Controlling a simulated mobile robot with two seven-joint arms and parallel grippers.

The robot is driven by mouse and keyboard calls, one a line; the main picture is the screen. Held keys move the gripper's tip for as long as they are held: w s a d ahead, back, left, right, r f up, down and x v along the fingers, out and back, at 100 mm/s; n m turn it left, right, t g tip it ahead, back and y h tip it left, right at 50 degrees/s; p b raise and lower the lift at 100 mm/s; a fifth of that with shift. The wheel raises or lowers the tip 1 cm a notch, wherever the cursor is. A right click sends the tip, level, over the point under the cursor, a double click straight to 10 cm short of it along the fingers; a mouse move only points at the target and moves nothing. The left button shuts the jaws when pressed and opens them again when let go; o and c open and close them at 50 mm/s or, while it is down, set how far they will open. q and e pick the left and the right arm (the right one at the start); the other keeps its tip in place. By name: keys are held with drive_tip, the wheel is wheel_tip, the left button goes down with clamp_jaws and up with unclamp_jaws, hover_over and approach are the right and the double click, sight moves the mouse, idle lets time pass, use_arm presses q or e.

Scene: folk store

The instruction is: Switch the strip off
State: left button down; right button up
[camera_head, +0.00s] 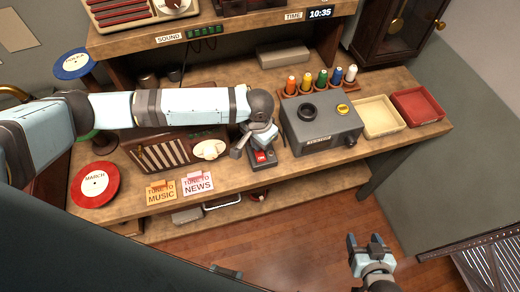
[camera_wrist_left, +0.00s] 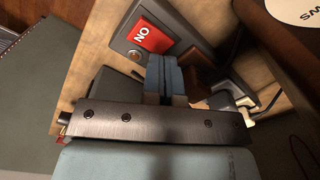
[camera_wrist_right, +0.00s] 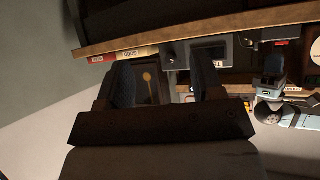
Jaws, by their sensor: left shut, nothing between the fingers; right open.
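The strip (camera_head: 258,167) is a dark grey box on the workbench, left of the larger grey device. Its red switch (camera_head: 261,156) is marked ON, which reads clearly in the left wrist view (camera_wrist_left: 152,38). A small round metal part sits beside the switch. My left gripper (camera_head: 262,137) is shut and empty, just behind and above the strip. In the left wrist view its closed blue fingertips (camera_wrist_left: 164,72) are close to the red switch; I cannot tell whether they touch the strip. My right gripper (camera_head: 365,242) is open and empty, in front of the bench over the floor.
The grey device (camera_head: 322,130) with a round socket stands right of the strip, with coloured bobbins (camera_head: 322,78) behind. Cream (camera_head: 378,118) and red (camera_head: 416,106) trays are farther right. A radio (camera_head: 160,154), a red MARCH disc (camera_head: 95,184) and two cards (camera_head: 197,184) lie left.

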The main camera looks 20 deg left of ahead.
sight(260, 153)
use_arm(q)
drive_tip(key=shift+r+p, duration=2.1)
drive_tip(key=shift+p, duration=0.1)
drive_tip(key=shift+f, duration=0.1)
drive_tip(key=shift+s+d+f, duration=0.1)
drive_tip(key=shift+s+d, duration=0.05)
drive_tip(key=shift+d, duration=0.15)
drive_tip(key=s+d+f+t+h, duration=0.2)
drive_tip(key=s+d+t+h, duration=0.4)
drive_tip(key=d, duration=0.5)
drive_tip(key=s+a+f+n+t+y, duration=0.1)
drive_tip(key=s+a, duration=0.2)
drive_tip(key=a, duration=0.3)
drive_tip(key=s+a+f+t+y, duration=0.1)
drive_tip(key=s+a+t, duration=0.1)
drive_tip(key=s+a, duration=0.2)
drive_tip(key=s+a+f+n+t+y, duration=0.1)
drive_tip(key=s+a+f, duration=0.1)
drive_tip(key=s+a, duration=0.2)
drive_tip(key=shift+s+a+n+t, duration=0.1)
drive_tip(key=shift+a+n+t, duration=0.25)
drive_tip(key=shift+a, duration=1.5)
